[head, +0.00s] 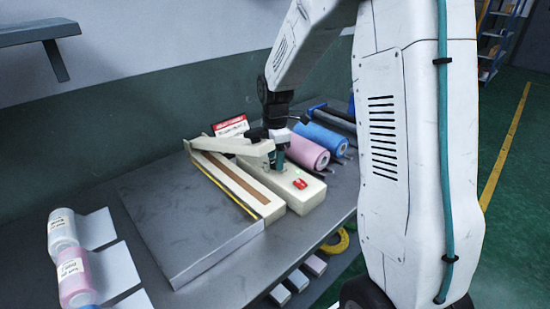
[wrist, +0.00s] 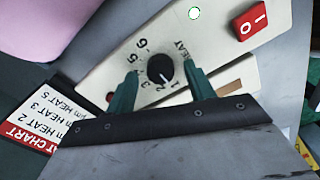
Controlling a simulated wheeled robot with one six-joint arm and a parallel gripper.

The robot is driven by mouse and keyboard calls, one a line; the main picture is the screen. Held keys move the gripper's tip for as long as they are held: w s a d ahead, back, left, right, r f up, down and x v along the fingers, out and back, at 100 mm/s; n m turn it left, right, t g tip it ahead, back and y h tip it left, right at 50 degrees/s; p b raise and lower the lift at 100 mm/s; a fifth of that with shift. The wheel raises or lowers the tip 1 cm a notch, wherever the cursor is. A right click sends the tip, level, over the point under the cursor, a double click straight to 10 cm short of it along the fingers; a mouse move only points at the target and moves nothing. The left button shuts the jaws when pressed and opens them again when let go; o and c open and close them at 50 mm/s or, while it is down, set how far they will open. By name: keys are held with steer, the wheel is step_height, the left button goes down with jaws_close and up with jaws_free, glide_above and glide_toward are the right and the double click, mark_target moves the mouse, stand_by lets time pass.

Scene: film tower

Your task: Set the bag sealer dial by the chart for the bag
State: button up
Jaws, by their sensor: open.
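The bag sealer (head: 250,190) is a cream machine with a long arm on the bench. Its black dial (wrist: 160,70) has HEAT and numbers around it. The white pointer mark is near 2, but I cannot tell its exact setting. My gripper (wrist: 161,82) is open, with green fingers on either side of the dial; contact is unclear. In the head view, my gripper (head: 268,160) is over the sealer and hides the dial. The heat chart (wrist: 30,125), red-headed, shows HEAT 2, HEAT 3 and HEAT 5; its left text is cut off. It also shows in the head view (head: 231,126).
A red rocker switch (wrist: 249,22) is beside the dial. A pink roll (head: 307,151) and a blue roll (head: 322,138) lie behind the sealer. A white roll (head: 62,229) and a labelled pink roll (head: 76,278) are at left. A grey plate (head: 180,215) lies before the sealer.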

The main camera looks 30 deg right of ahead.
steer(key=shift+f, duration=0.35)
steer(key=c, duration=1)
